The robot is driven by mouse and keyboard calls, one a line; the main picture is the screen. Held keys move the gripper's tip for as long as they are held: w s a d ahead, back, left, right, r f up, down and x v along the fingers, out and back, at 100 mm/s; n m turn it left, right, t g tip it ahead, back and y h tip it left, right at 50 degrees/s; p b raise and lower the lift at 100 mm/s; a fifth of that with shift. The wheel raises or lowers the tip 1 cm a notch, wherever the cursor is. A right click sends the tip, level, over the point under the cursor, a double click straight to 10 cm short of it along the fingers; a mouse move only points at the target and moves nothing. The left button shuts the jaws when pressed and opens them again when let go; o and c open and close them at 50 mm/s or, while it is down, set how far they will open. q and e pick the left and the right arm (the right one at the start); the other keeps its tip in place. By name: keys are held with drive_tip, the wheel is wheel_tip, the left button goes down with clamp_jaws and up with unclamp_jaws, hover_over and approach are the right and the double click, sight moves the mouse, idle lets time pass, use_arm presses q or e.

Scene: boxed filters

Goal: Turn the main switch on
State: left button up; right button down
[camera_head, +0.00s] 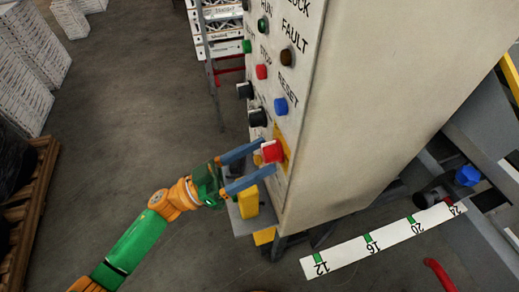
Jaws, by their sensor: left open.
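The main switch (272,151) looks like a red handle on a yellow plate, low on the front panel of the control cabinet (360,110). My left gripper (262,161) is open, with one blue finger above and one below the red handle. The handle lies between the fingertips; I cannot tell whether they touch it. The gripper partly hides the yellow plate. My right gripper is not in view.
Above the switch the panel carries a blue reset button (281,106), black knobs (257,117) and other small buttons. A numbered white scale strip (383,240) lies at lower right. Stacked white boxes (28,65) stand at upper left. The floor between is clear.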

use_arm(q)
drive_tip(key=shift+d+r, duration=0.15)
drive_tip(key=shift+d, duration=0.25)
drive_tip(key=shift+w+a, duration=0.1)
clamp_jaws()
drive_tip(key=shift+m, duration=0.4)
drive_tip(key=m+g+b, duration=0.1)
drive_tip(key=m, duration=0.1)
drive_tip(key=m+g+b, duration=0.1)
drive_tip(key=m, duration=0.1)
drive_tip(key=shift+w+f, duration=0.15)
drive_tip(key=shift+f, duration=0.05)
drive_tip(key=m+g+b, duration=0.1)
drive_tip(key=m+g, duration=0.1)
drive_tip(key=m, duration=0.1)
drive_tip(key=m+g+b, duration=0.2)
drive_tip(key=m, duration=0.2)
drive_tip(key=shift+w+a+r+m, duration=0.1)
drive_tip(key=shift+w+r+m, duration=0.05)
drive_tip(key=shift+m, duration=0.15)
drive_tip(key=shift+w+r+m+g+y+b, duration=0.15)
drive_tip(key=shift+m+g+y+b, duration=0.3)
drive_tip(key=shift+m, duration=1.2)
drive_tip(key=shift+s+r+m+g+y+b, duration=0.1)
drive_tip(key=shift+m+g+y+b, duration=0.35)
drive_tip(key=shift+m, duration=1.25)
drive_tip(key=shift+w+r+m+g+y+b, duration=0.15)
drive_tip(key=shift+m+y+b, duration=0.45)
drive_tip(key=shift+m, duration=1.05)
drive_tip(key=shift+s, duration=0.15)
